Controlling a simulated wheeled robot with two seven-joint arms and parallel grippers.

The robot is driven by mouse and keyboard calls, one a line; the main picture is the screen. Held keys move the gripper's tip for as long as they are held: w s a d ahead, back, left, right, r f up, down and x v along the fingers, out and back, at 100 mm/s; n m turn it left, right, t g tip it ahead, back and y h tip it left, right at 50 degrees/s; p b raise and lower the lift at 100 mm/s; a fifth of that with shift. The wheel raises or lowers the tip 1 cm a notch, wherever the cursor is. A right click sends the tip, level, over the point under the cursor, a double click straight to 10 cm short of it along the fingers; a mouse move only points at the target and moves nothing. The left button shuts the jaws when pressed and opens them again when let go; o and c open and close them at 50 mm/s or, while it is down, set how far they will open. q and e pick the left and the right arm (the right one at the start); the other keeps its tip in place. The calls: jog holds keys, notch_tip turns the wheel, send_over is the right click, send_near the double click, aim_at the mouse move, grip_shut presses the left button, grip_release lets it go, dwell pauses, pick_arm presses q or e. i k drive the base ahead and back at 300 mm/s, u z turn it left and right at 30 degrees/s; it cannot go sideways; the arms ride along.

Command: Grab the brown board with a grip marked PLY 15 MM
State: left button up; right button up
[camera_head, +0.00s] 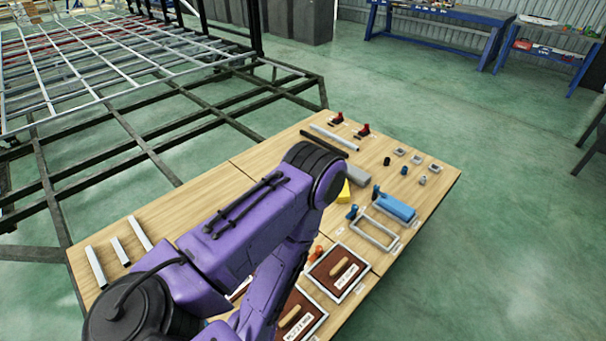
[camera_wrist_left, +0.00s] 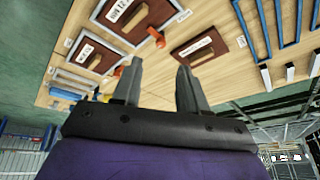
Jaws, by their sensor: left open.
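Several brown boards with tan grips and white labels lie on the wooden table. In the head view one board (camera_head: 322,277) lies right of my purple arm. A second board (camera_head: 309,302) lies nearer, partly hidden by the arm. The left wrist view shows three boards: one at the top (camera_wrist_left: 148,22), one at the left (camera_wrist_left: 104,57) and one beyond my fingers (camera_wrist_left: 212,57). The labels are too small to tell which reads PLY 15 MM. My left gripper (camera_wrist_left: 160,65) is open and empty, short of the boards. My right gripper is out of view.
The wooden table (camera_head: 195,200) also holds a blue block (camera_head: 396,207), a grey frame (camera_head: 374,232), pale bars (camera_head: 95,267) and orange clamp-like pieces (camera_wrist_left: 159,40) near the boards. A dark trailer chassis (camera_head: 180,130) stands behind. Bare table top lies left of my arm.

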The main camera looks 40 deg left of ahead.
aim_at(338, 270)
jog(key=u, duration=0.6)
jog(key=i, duration=1)
